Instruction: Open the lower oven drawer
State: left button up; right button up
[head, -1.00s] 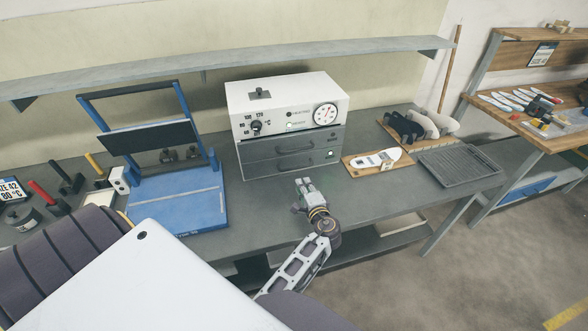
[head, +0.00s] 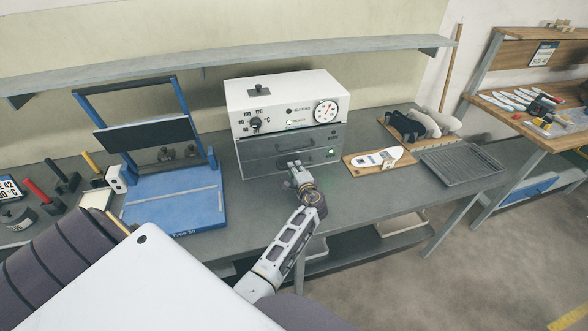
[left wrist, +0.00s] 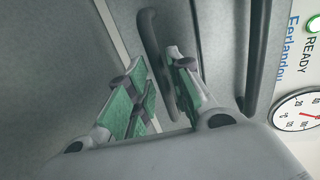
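The oven (head: 285,94) stands on the bench with a white control box above two grey drawers. The lower oven drawer (head: 254,166) looks shut, flush with the upper drawer (head: 262,147). My left gripper (head: 294,166) is at the lower drawer's front and covers part of its handle. In the left wrist view, the dark lower handle (left wrist: 152,38) runs between the two green-padded fingers of my left gripper (left wrist: 157,66). The fingers stand apart, one on each side of the handle; I cannot tell whether they touch it. My right gripper is not in view.
A blue press (head: 175,205) stands left of the oven. A board with a white insole (head: 378,158) and a grey tray (head: 458,163) lie to the right. The upper drawer's handle (left wrist: 260,50) is close beside the gripper. Bench space in front of the oven is clear.

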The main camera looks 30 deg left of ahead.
pick_arm(q)
jog(key=shift+x, duration=1.15)
jog(key=shift+c, duration=0.3)
grip_shut()
